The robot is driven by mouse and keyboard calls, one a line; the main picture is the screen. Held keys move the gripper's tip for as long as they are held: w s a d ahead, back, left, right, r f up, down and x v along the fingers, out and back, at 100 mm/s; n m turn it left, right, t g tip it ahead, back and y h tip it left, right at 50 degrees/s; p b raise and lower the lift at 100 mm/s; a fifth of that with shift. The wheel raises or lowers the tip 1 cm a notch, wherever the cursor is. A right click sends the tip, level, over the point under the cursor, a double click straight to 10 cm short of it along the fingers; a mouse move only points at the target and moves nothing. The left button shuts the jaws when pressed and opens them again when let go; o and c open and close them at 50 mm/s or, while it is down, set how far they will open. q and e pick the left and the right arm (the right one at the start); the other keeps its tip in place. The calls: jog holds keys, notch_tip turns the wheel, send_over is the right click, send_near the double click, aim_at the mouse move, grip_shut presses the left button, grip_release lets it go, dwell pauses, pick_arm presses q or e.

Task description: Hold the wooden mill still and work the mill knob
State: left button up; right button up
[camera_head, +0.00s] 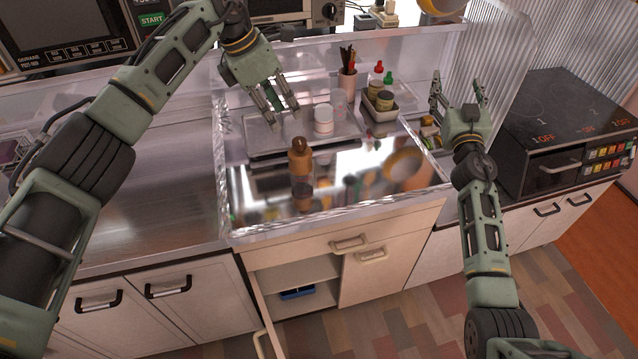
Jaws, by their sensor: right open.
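A white jar (323,119) stands on a tray (262,140) behind the mill. A small caddy (379,112) with jars, red-capped and green-capped bottles and a utensil cup (347,83) stand further back. A stove (560,125) is at right. Counter around the mill is clear.

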jog(key=s+a+f+n+g+y, duration=0.1)
jog(key=s+a+f+n+y, duration=0.2)
jog(key=a, duration=0.7)
jog(key=s+a+f+n+y, duration=0.1)
jog(key=s+a+f+y, duration=0.15)
jog(key=a+f, duration=0.45)
jog(key=n+g+y, duration=0.1)
jog(key=g+y, duration=0.2)
jog(key=y, duration=0.2)
send_near(306, 165)
jog(key=x, duration=0.3)
jog(key=shift+r+h, duration=0.15)
jog(key=shift+h, duration=0.1)
jog(key=shift+a, duration=0.15)
jog(key=x, duration=0.7)
jog(key=shift+w+a, duration=0.15)
jog(key=shift+w, duration=0.05)
jog(key=shift+c, duration=0.2)
jog(key=c, duration=1.6)
